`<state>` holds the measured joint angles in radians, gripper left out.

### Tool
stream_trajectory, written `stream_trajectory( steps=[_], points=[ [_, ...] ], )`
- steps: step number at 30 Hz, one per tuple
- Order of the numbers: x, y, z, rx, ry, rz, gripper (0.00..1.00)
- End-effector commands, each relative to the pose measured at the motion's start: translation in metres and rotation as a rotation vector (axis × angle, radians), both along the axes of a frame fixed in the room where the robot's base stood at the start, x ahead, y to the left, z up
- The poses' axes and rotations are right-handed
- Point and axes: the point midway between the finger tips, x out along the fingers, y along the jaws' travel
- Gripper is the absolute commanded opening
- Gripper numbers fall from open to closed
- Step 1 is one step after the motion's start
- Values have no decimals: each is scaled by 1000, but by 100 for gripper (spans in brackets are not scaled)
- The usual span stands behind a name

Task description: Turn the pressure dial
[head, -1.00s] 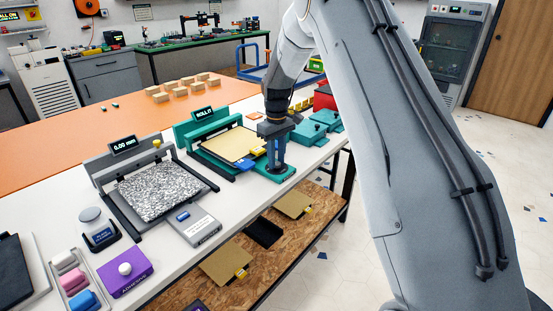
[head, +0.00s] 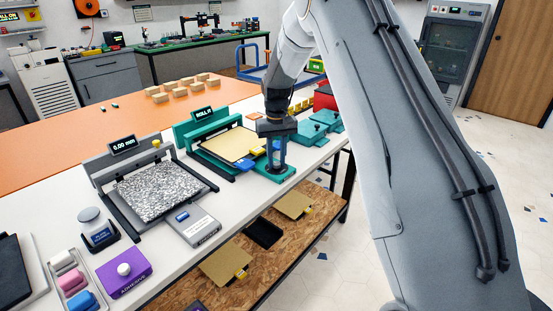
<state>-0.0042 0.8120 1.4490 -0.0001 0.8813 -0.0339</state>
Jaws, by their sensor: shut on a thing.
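My gripper (head: 277,160) points straight down over the teal base (head: 281,178) at the front right corner of the teal press (head: 190,131). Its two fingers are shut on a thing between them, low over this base. I take it to be the pressure dial, but the fingers cover most of it, and its markings do not show. The teal press stands just left of my gripper, with a tan sheet (head: 230,143) on its bed and a lit display (head: 203,113), whose text is small.
Left of the teal press is a grey press (head: 104,171) with a speckled plate and a 0.00 mm display. Teal boxes (head: 308,134) stand close to the right of my gripper. A purple adhesive box (head: 124,279) is at front left. The table's front edge is near.

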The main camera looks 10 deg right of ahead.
Motion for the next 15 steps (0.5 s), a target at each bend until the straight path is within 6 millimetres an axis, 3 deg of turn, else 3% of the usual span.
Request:
stream_trajectory(
  steps=[8,9,12,15],
  points=[
    [1,0,1,0,-2,0,2],
    [1,0,1,0,-2,0,30],
    [1,0,1,0,-2,1,43],
    [0,0,1,0,-1,1,43]
  ],
)
